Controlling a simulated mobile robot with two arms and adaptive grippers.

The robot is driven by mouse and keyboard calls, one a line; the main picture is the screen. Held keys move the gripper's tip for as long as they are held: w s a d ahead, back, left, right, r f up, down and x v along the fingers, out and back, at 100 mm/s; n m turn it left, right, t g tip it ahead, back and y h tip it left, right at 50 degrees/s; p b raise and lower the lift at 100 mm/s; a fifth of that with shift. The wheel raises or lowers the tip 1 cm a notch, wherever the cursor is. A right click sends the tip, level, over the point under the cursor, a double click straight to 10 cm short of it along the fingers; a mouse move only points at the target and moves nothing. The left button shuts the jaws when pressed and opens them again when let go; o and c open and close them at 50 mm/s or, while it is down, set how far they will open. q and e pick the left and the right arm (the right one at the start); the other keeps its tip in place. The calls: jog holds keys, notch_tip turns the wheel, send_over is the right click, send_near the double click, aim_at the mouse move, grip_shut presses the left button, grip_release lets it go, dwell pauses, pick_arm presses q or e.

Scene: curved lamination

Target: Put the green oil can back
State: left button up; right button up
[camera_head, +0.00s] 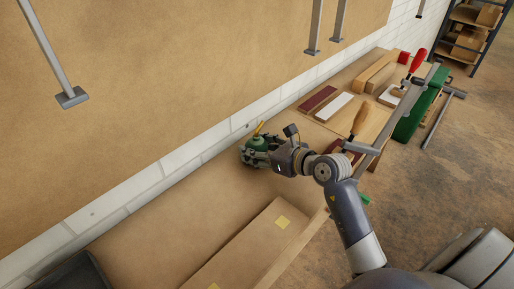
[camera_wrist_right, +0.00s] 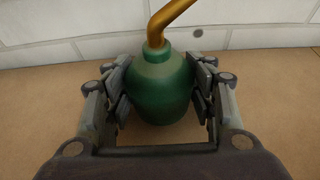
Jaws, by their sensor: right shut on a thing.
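The green oil can (camera_head: 257,144) with its yellow-brown spout is at the back of the bench, close to the white brick wall. My right gripper (camera_head: 256,152) reaches it from the right and is shut on its body. In the right wrist view the can (camera_wrist_right: 160,88) is upright between the two fingers of the gripper (camera_wrist_right: 161,100), with the spout bending up and right. The brown bench top shows around it; whether its base touches the bench I cannot tell. My left gripper is not in view.
A long board (camera_head: 240,250) with yellow notes lies nearer the front. To the right are a dark red strip (camera_head: 317,99), a white strip (camera_head: 334,106), wooden blocks, clamps with red and wooden handles, and a green vise-like piece (camera_head: 414,112). Bench left of the can is clear.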

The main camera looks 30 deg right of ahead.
jog(key=shift+f, duration=0.15)
jog(key=o, duration=1.1)
jog(key=shift+r, duration=0.2)
jog(key=b+v, duration=0.1)
jog(key=v, duration=1.1)
jog(key=shift+d, duration=0.1)
